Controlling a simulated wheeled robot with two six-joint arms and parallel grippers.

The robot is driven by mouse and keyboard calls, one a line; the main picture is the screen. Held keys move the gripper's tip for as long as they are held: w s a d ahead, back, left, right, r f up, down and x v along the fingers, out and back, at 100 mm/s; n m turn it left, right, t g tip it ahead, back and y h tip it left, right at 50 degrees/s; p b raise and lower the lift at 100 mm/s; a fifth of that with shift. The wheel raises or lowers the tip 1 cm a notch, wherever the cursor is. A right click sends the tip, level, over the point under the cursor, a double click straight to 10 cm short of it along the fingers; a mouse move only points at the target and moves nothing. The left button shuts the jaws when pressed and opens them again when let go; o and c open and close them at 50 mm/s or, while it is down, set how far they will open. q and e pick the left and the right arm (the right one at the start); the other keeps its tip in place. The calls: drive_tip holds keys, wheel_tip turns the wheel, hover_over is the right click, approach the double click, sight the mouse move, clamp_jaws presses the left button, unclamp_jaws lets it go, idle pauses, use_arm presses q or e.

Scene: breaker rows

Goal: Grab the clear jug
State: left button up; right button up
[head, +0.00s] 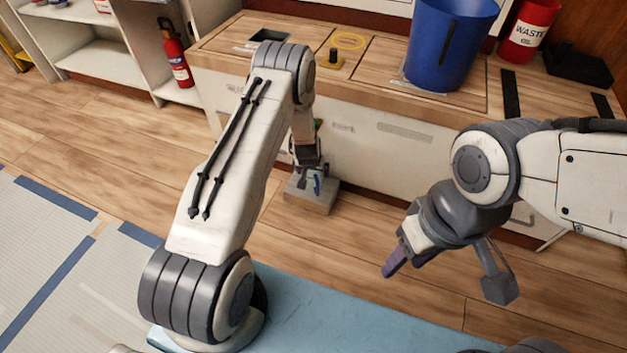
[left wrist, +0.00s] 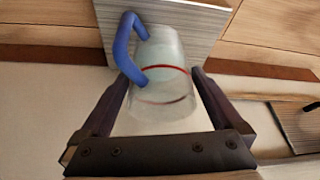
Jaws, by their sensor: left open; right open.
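The clear jug (left wrist: 165,75) has a blue handle and a red line around it. In the left wrist view it lies between the two fingers of my open left gripper (left wrist: 163,82), with its handle (left wrist: 122,48) toward the left finger. I cannot tell whether either finger touches it. In the head view my left gripper (head: 308,172) is low in front of the cabinet, and only a bit of the jug's blue handle (head: 317,185) shows clearly; the rest is mostly hidden. My right gripper (head: 407,263) is open and empty, hanging above the floor.
A grey block (head: 312,198) is under the jug on the wood floor. The cabinet (head: 385,155) is close behind, with a blue bucket (head: 440,50) and a red waste can (head: 530,30) on top. A fire extinguisher (head: 175,55) stands at left by shelves.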

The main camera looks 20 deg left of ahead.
use_arm(q)
drive_tip(key=c, duration=1.3)
drive_tip(key=shift+r, duration=0.1)
